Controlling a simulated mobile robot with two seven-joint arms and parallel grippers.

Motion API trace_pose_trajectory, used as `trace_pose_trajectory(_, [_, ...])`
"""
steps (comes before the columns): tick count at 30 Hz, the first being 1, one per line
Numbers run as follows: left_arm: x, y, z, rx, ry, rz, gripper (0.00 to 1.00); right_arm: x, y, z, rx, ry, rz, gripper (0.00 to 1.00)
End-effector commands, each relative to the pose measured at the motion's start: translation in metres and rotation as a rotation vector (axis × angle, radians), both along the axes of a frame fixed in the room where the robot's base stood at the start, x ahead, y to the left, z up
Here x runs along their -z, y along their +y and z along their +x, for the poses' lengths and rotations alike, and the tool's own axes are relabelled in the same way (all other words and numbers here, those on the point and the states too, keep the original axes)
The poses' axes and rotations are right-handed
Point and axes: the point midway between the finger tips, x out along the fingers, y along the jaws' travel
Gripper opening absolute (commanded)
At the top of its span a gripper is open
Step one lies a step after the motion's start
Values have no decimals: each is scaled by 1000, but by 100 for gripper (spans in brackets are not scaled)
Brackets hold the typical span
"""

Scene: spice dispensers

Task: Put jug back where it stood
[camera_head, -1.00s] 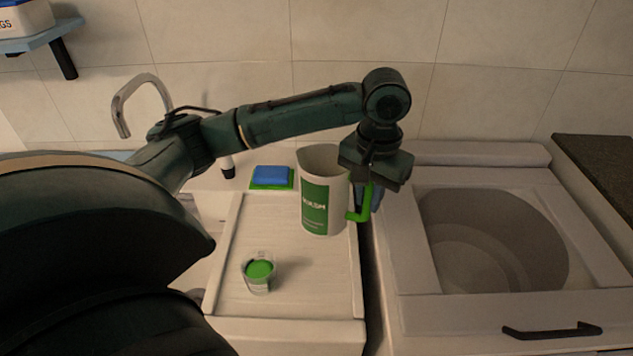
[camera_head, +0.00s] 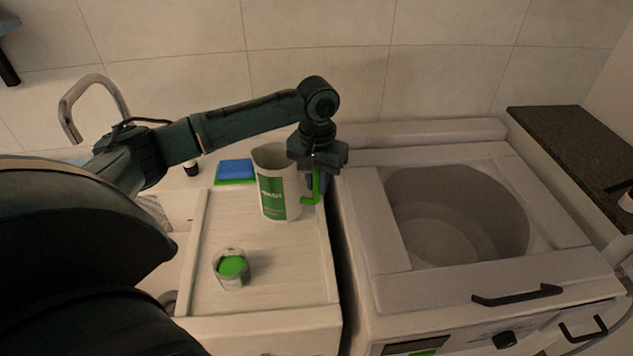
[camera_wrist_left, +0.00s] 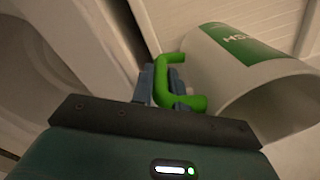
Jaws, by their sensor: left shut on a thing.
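The jug (camera_head: 272,192) is white with a green label and a green handle. It is upright over the back right part of the white ribbed drainboard; I cannot tell whether its base touches. My left gripper (camera_head: 316,178) is shut on the green handle at the jug's right side. In the left wrist view the fingers (camera_wrist_left: 160,84) close around the handle (camera_wrist_left: 180,62), and the jug's body (camera_wrist_left: 250,75) lies to the right with its open rim facing the camera. My right gripper is not in view.
A small clear cup with green contents (camera_head: 232,268) stands on the drainboard (camera_head: 285,290) in front of the jug. A blue and green sponge (camera_head: 236,171) lies behind left. A top-opening washer (camera_head: 365,230) with a round open tub is to the right. A curved tap (camera_head: 88,90) rises at the left.

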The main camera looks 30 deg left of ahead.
Motion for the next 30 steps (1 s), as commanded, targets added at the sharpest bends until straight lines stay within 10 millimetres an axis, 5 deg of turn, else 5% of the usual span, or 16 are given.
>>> trace_pose_trajectory(15, [12, 0, 1, 1, -3, -1, 0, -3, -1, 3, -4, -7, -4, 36])
trace_pose_trajectory(16, [13, 0, 0, 1, -1, -1, 18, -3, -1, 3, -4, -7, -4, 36])
trace_pose_trajectory(21, [13, 0, 0, 1, -1, -1, 32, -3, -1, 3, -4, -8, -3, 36])
trace_pose_trajectory(30, [12, 0, 0, 1, -1, -1, 38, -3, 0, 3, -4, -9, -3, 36])
